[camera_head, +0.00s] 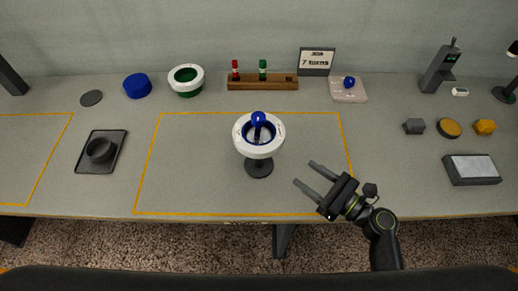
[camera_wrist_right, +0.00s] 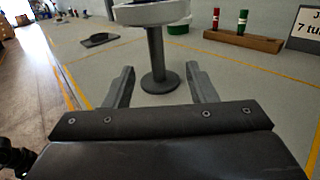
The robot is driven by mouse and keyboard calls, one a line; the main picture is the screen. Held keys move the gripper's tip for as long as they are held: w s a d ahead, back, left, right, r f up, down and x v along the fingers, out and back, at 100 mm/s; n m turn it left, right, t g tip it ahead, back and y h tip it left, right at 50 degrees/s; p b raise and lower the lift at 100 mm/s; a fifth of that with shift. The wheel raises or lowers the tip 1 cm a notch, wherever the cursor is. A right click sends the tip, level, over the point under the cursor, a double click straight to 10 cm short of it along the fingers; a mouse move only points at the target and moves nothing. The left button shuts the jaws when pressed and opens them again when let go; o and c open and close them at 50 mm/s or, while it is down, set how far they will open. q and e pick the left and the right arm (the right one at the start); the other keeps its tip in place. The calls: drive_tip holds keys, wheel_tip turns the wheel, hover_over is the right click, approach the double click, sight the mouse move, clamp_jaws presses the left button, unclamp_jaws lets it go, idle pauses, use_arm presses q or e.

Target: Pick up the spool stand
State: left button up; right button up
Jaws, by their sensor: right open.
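The spool stand (camera_head: 259,167) stands upright inside the orange-outlined area, with a dark round base and post. A white ring-shaped spool with a blue centre (camera_head: 243,137) sits on top of it. In the right wrist view the stand's dark post (camera_wrist_right: 156,55) shows ahead, between the finger directions, with the underside of the white ring (camera_wrist_right: 150,13) above. My right gripper (camera_head: 306,174) is open and empty, to the right of the stand, its fingers pointing toward it and apart from it. My left gripper is not in view.
A black tray (camera_head: 115,140) lies left. Table around the stand is clear.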

drive_tip(key=shift+s+a+p+x, duration=0.15)
drive_tip(key=shift+p+x, duration=0.55)
drive_tip(key=shift+x, duration=1.9)
drive_tip(key=shift+s+a+p+x, duration=0.1)
drive_tip(key=shift+p+x, duration=0.65)
drive_tip(key=shift+x, duration=1.9)
drive_tip(key=shift+s+a+p+x, duration=0.15)
drive_tip(key=shift+p+x, duration=0.55)
drive_tip(key=shift+x, duration=1.9)
drive_tip(key=shift+w+a+f, duration=0.2)
drive_tip(key=shift+w, duration=0.05)
clamp_jaws()
drive_tip(key=shift+r, duration=0.1)
